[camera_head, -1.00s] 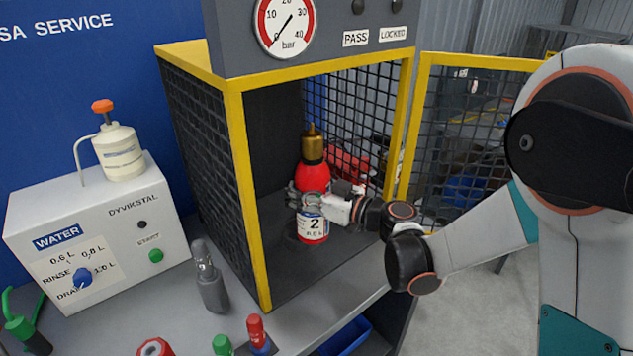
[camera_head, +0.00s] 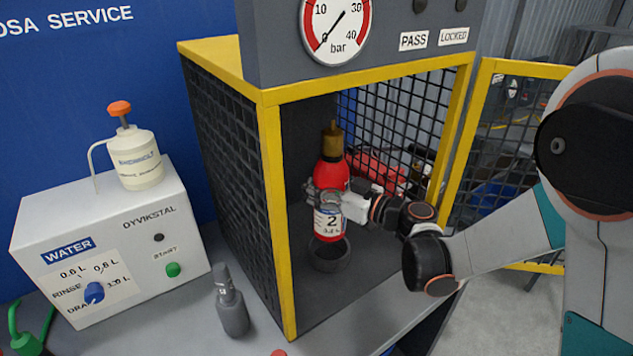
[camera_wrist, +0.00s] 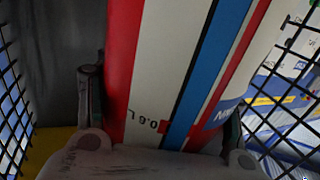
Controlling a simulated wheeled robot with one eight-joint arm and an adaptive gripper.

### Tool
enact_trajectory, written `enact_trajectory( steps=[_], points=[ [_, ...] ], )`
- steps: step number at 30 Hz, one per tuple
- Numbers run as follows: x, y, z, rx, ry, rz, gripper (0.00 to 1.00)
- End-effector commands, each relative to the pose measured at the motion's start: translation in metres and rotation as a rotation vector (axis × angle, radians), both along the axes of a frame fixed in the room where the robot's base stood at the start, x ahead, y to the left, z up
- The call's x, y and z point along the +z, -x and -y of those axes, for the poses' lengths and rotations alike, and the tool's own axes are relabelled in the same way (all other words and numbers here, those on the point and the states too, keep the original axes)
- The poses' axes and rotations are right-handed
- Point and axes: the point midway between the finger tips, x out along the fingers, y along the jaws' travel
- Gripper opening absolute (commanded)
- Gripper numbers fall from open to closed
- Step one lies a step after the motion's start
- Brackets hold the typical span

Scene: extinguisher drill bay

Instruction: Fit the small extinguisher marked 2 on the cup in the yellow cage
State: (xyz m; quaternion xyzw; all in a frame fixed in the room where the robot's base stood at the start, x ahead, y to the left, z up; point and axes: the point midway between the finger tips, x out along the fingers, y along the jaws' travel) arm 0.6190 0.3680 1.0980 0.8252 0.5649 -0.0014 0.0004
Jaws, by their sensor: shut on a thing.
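The small red extinguisher marked 2 (camera_head: 331,222) stands upright inside the yellow cage (camera_head: 276,215), with a brass top and a white label. My gripper (camera_head: 325,198) reaches in from the right and is shut around its middle. The dark round cup (camera_head: 330,262) is on the cage floor right below it. The extinguisher's base shows at or just above the cup's rim; I cannot tell whether they touch. In the wrist view the extinguisher's striped body (camera_wrist: 185,70) fills the middle between my gripper's fingers (camera_wrist: 162,120).
The mesh cage door (camera_head: 505,150) stands open at the right. A front post and side mesh bound the cage on the left. A grey bottle (camera_head: 232,308) stands outside the cage front. A white water unit (camera_head: 110,245) with a pump bottle (camera_head: 137,160) is at the left.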

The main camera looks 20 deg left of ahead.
Motion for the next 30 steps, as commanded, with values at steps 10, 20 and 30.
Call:
enact_trajectory(
  steps=[10,20,30],
  points=[
    [-0.012,0.0,0.0,0.0,-0.003,-0.001,0.0],
    [-0.023,0.0,0.0,0.0,-0.003,-0.001,0.0],
    [-0.035,0.0,0.0,0.0,-0.003,-0.001,0.0]
  ],
)
